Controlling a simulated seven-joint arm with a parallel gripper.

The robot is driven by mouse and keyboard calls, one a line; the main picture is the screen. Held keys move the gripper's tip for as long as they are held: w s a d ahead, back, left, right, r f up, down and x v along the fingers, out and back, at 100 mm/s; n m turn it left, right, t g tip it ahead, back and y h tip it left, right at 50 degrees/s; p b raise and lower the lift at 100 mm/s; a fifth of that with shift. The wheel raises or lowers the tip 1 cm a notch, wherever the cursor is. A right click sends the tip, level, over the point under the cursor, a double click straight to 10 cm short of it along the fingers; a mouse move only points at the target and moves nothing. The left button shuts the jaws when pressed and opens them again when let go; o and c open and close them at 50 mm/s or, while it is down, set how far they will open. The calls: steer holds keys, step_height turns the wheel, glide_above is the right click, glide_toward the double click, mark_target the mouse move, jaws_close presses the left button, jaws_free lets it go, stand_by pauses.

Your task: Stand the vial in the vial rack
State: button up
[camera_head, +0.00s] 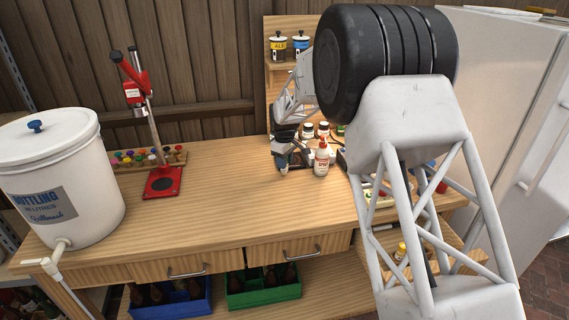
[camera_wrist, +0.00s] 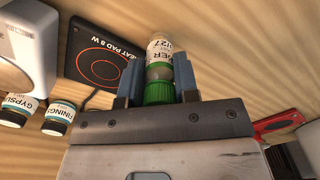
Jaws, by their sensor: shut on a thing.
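My gripper (camera_wrist: 158,88) is shut on the vial (camera_wrist: 160,52), with one blue finger on each side of it. The vial has a green cap nearest my palm and a white label with dark print; its far end points away from me over the wooden bench. In the head view my gripper (camera_head: 284,165) is low over the middle of the bench, left of a white bottle, and the vial cannot be made out there. A wooden rack (camera_head: 180,158) with several coloured tops stands at the back left; I cannot tell whether it is the vial rack.
A heat pad (camera_wrist: 100,57) and jars of gypsum (camera_wrist: 17,110) and finings (camera_wrist: 61,117) lie near my gripper. A white red-capped bottle (camera_head: 321,160) stands close by. The red capper (camera_head: 163,181) and white bottling bucket (camera_head: 62,175) are left. The front middle bench is clear.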

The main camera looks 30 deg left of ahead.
steer(key=shift+r, duration=0.45)
step_height(320, 180, up, 2)
steer(key=shift+r, duration=0.1)
steer(key=s+d+r, duration=0.1)
steer(key=s+d, duration=1)
steer(key=shift+s, duration=0.25)
steer(key=shift+d, duration=0.1)
stand_by(0.5)
